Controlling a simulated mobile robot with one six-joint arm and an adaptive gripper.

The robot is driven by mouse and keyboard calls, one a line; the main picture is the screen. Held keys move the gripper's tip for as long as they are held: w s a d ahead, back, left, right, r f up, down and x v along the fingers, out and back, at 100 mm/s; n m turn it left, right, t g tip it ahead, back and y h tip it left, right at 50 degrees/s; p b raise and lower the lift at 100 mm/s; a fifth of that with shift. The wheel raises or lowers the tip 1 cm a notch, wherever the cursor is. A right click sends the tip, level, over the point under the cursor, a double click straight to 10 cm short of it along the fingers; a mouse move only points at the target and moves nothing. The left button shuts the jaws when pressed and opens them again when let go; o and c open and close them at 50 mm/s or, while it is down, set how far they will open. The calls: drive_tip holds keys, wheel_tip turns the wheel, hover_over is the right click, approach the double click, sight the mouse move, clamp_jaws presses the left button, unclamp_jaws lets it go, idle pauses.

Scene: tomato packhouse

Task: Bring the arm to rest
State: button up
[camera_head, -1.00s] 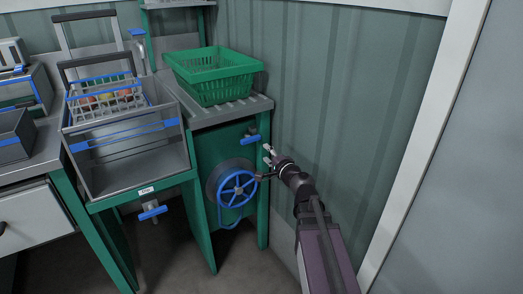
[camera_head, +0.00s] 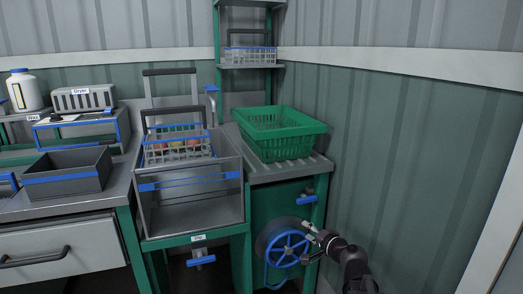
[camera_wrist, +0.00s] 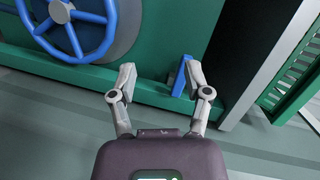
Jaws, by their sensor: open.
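My gripper (camera_head: 311,243) is low at the right in the head view, in front of the green cabinet below the green crate. In the wrist view my gripper (camera_wrist: 160,82) has its two fingers spread apart with nothing between them. A blue handwheel (camera_head: 288,248) is just left of the gripper in the head view; it also shows at the upper left in the wrist view (camera_wrist: 75,25). A blue valve handle (camera_head: 306,196) sits above the gripper; a blue handle (camera_wrist: 180,76) shows by the right finger in the wrist view.
A green crate (camera_head: 284,120) stands on the slatted shelf at the right. A clear tank (camera_head: 190,208) with a wire basket (camera_head: 178,150) of tomatoes is left of it. A grey bin (camera_head: 66,180) stands on the left counter. The corrugated wall (camera_head: 410,170) bounds the right side.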

drive_tip(key=s+a+f+n+g+h, duration=0.1)
drive_tip(key=s+a+f+n+g, duration=0.4)
drive_tip(key=s+f+n+g, duration=0.4)
drive_tip(key=s+d+f+g+h, duration=0.5)
drive_tip(key=s+f+h, duration=0.15)
drive_tip(key=s, duration=0.25)
wheel_tip(320, 180, up, 38)
drive_tip(key=p, duration=3.8)
drive_tip(key=shift+w+r, duration=0.15)
drive_tip(key=shift+w, duration=0.05)
drive_tip(key=shift+c, duration=0.4)
drive_tip(key=shift+s, duration=0.15)
